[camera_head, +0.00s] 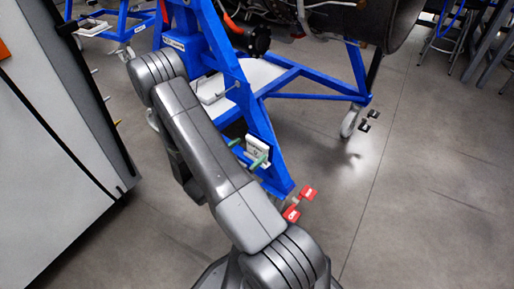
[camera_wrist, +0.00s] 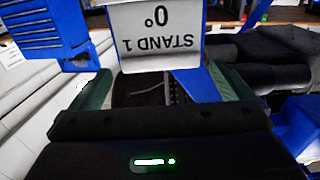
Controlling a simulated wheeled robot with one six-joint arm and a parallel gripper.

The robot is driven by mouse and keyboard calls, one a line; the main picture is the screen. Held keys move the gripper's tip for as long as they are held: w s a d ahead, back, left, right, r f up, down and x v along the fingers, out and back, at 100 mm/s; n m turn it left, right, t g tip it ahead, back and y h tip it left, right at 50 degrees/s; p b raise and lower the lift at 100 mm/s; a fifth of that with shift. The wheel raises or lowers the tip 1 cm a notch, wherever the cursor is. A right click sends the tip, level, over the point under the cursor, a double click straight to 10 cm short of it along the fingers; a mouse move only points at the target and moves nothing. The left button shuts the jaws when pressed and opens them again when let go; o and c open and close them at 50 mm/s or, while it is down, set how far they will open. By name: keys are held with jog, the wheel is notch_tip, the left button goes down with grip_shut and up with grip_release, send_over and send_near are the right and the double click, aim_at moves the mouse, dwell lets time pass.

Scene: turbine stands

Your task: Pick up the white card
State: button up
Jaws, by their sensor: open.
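The white card (camera_head: 258,146) is on the blue leg (camera_head: 262,122) of the turbine stand, low down. In the wrist view the card (camera_wrist: 160,38) is large and upside down, and reads "STAND 1" and "0°". Its top part in that picture is cut off by the frame edge. My gripper (camera_wrist: 164,86) has two green fingers, wide apart, one to each side of the card's line. The card shows past and between them, and nothing is held. In the head view my gripper (camera_head: 248,153) is right at the card. I cannot tell whether a finger touches it.
The blue stand frame (camera_head: 315,91) has castor wheels (camera_head: 349,123) and carries a large dark engine part (camera_head: 385,20). Red foot pieces (camera_head: 300,203) are near the leg's bottom. A pale cabinet (camera_head: 50,130) stands at left.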

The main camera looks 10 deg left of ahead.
aim_at(255, 144)
jog(key=shift+b+x, duration=0.4)
jog(key=shift+x, duration=1.55)
jog(key=c, duration=0.7)
jog(key=shift+r, duration=0.15)
